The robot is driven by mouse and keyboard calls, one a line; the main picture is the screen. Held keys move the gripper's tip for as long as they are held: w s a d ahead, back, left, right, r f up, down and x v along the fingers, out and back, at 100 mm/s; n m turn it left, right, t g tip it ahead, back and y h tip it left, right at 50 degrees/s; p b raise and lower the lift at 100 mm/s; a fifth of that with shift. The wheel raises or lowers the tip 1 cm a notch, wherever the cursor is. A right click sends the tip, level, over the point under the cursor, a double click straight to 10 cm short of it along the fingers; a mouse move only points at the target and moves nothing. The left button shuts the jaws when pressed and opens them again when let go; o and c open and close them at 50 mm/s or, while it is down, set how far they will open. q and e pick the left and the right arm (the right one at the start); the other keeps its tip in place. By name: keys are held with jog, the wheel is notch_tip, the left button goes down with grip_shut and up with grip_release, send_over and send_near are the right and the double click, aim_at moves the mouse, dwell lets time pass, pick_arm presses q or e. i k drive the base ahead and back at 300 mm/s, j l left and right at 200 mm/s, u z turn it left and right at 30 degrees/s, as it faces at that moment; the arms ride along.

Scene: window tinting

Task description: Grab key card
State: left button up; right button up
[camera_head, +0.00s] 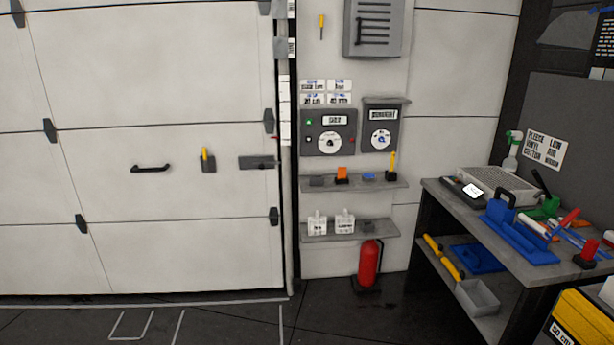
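No item is clearly marked as a key card. A small white card-like piece (473,190) lies on a dark device at the left end of the workbench (431,186); at this size I cannot tell whether it is the key card or a screen. On the wall, a grey control box (346,124) with a green light and a round white dial hangs beside a second dial box (374,114). Neither of my grippers is in view.
A wall shelf (335,186) holds small orange, blue and yellow items; a lower shelf (374,236) holds white containers. A red fire extinguisher (369,264) stands below. Blue trays and tools crowd the workbench. The floor (230,322) before the large door (150,70) is clear.

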aim_at(342, 173)
jog(key=i+z, duration=0.2)
jog(key=i, duration=0.3)
jog(key=i+j+z, duration=0.2)
jog(key=i, duration=0.25)
jog(key=z, duration=0.5)
jog(key=i+j+z, duration=0.2)
jog(key=z, duration=0.25)
jog(key=i+j+z, duration=0.15)
jog(key=j+z, duration=0.3)
jog(key=i+j+z, duration=0.15)
jog(key=z, duration=0.3)
jog(key=j, duration=0.1)
